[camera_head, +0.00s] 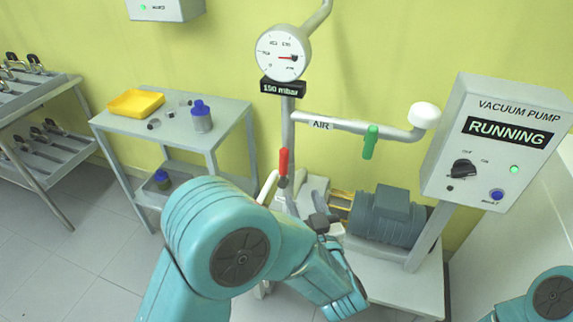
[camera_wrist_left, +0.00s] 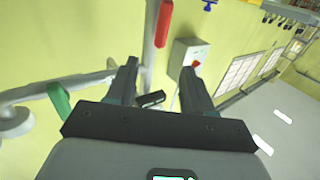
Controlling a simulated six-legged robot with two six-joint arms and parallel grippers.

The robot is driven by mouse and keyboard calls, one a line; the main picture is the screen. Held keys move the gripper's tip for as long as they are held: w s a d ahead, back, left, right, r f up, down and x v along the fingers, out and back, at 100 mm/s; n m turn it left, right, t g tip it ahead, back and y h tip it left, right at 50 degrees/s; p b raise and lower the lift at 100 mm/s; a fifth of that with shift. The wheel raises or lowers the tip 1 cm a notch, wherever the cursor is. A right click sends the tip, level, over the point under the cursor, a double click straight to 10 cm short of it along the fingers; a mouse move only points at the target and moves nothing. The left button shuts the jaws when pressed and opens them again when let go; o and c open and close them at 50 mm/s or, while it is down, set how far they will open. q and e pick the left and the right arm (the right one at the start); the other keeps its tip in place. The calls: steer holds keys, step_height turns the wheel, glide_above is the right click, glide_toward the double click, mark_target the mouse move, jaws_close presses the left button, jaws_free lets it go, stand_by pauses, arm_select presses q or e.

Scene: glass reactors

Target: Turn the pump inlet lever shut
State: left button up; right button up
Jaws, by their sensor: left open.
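The red lever handle (camera_head: 283,166) stands nearly upright along the vertical pipe (camera_head: 287,120), below the gauge. I take it to be the pump inlet lever. It also shows at the top of the left wrist view (camera_wrist_left: 164,24), beside the pipe and beyond my fingertips. My left gripper (camera_head: 320,222) is partly hidden by its own arm, low and right of the lever in the head view. In the left wrist view its two fingers (camera_wrist_left: 158,75) are spread with nothing gripped between them. My right gripper is out of view.
A green handle (camera_head: 370,142) hangs from the AIR pipe (camera_head: 345,127). The gauge (camera_head: 283,53) has a 150 mbar display (camera_head: 283,88). The pump motor (camera_head: 387,216) and the RUNNING control box (camera_head: 497,140) stand at right. A grey cart (camera_head: 222,118) stands at left.

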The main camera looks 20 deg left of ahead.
mark_target(285, 160)
arm_select(q)
steer(key=p+x, duration=0.1)
steer(key=x, duration=1.1)
steer(key=shift+a+r, duration=0.1)
steer(key=shift+a, duration=0.2)
steer(key=shift+w+a+p, duration=0.25)
steer(key=shift+w+p, duration=0.05)
steer(key=shift+w, duration=0.4)
jaws_close()
